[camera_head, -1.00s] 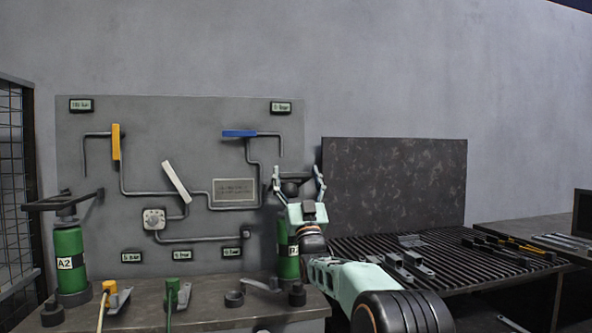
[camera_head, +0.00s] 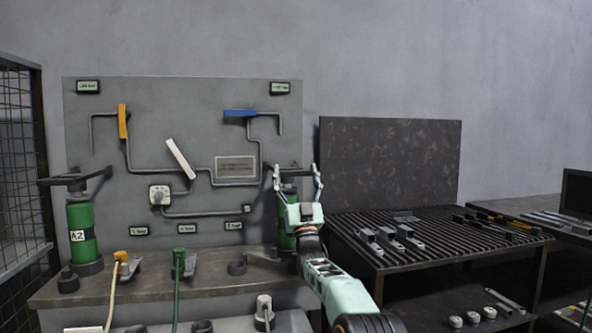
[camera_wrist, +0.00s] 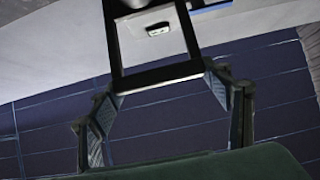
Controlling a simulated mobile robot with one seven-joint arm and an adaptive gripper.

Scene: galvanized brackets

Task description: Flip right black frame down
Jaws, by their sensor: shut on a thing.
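The right black frame (camera_head: 294,172) sits at the top of the right green cylinder (camera_head: 285,238), seen between my gripper's fingers. My gripper (camera_head: 297,170) is in front of the cylinder and hides much of it and of the frame. In the wrist view the frame (camera_wrist: 162,76) appears as a dark open rectangle. My gripper's fingers (camera_wrist: 161,88) are shut on it, one at each end of its near bar. The left black frame (camera_head: 75,178) lies roughly level on the left green cylinder (camera_head: 80,230), marked A2.
A grey panel (camera_head: 150,100) with pipes and coloured handles stands behind the cylinders. A slatted table (camera_head: 450,246) with metal brackets is at right. Hoses and valves stand along the bench front (camera_head: 205,286). A wire mesh fence (camera_head: 18,160) is at far left.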

